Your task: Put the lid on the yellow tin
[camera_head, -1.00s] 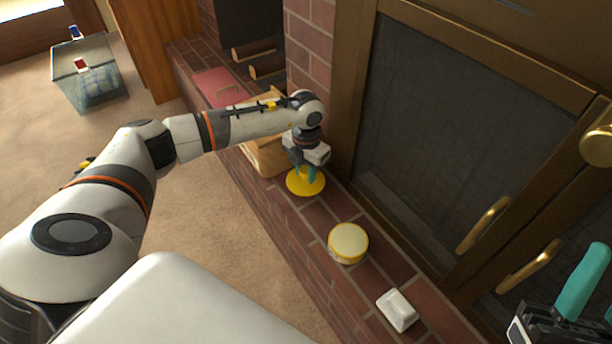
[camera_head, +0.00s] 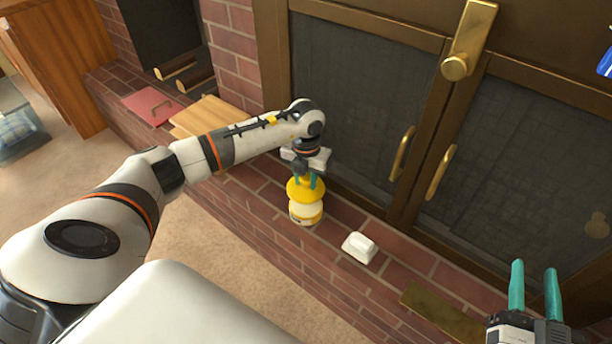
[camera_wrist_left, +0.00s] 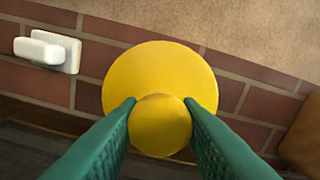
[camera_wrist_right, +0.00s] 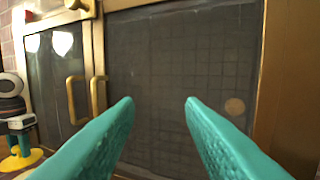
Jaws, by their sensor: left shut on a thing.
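My left gripper (camera_head: 304,182) is shut on the knob (camera_wrist_left: 160,125) of the round yellow lid (camera_head: 294,193). The lid is held level above the yellow tin (camera_head: 304,218), overlapping its far edge in the head view. The tin stands upright on the brick ledge, its pale top partly visible below the lid. I cannot tell how large the gap is. In the left wrist view the lid (camera_wrist_left: 155,65) hides the tin. The lid also shows at the left of the right wrist view (camera_wrist_right: 20,160). My right gripper (camera_head: 535,275) is open and empty, away to the right.
A white block-like object (camera_head: 360,247) lies on the brick ledge (camera_head: 262,205) right of the tin. A brass-coloured plate (camera_head: 440,315) is further right. Dark glass doors (camera_head: 350,120) with brass handles stand behind. A wooden item (camera_head: 207,117) is on the left.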

